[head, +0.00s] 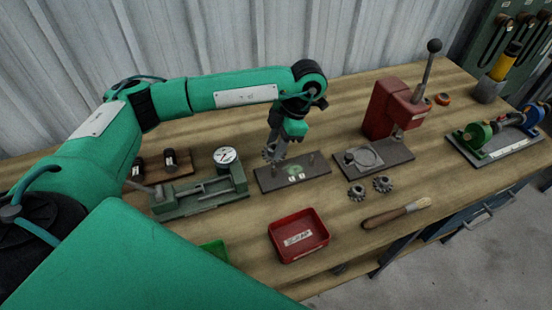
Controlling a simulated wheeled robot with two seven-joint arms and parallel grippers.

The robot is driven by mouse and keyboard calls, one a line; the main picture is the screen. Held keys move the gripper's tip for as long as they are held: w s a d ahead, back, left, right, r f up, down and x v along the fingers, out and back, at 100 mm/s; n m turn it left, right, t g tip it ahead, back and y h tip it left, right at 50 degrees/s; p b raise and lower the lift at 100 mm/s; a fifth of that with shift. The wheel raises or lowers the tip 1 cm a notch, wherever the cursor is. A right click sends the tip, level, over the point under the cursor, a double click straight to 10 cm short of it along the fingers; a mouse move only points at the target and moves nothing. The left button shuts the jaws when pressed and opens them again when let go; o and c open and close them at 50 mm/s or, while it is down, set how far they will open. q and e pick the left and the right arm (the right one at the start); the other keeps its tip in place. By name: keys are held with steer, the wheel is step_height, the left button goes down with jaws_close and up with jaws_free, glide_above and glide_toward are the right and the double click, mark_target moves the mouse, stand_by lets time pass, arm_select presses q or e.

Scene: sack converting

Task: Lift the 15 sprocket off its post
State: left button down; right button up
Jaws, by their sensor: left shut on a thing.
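My left gripper (278,148) is at the left end of a grey post board (265,185), pointing down, shut on a toothed sprocket (269,153). The sprocket is at or just above the board's left side; I cannot tell whether it is clear of its post. Its number is too small to read. The board has short posts, two of them showing at the right (311,158), and a green mark with small white labels. My right gripper is not in view.
Two loose sprockets (357,192) lie right of the board, near a brush (397,213). A red scrap tray (272,236) is in front. A red lever press (392,108) stands behind right, a dial gauge fixture (205,197) left. Bare wood lies between board and tray.

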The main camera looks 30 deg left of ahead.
arm_select(q)
step_height(320, 180, up, 10)
steer(key=shift+r, duration=0.2)
stand_by(0.3)
stand_by(0.6)
stand_by(0.4)
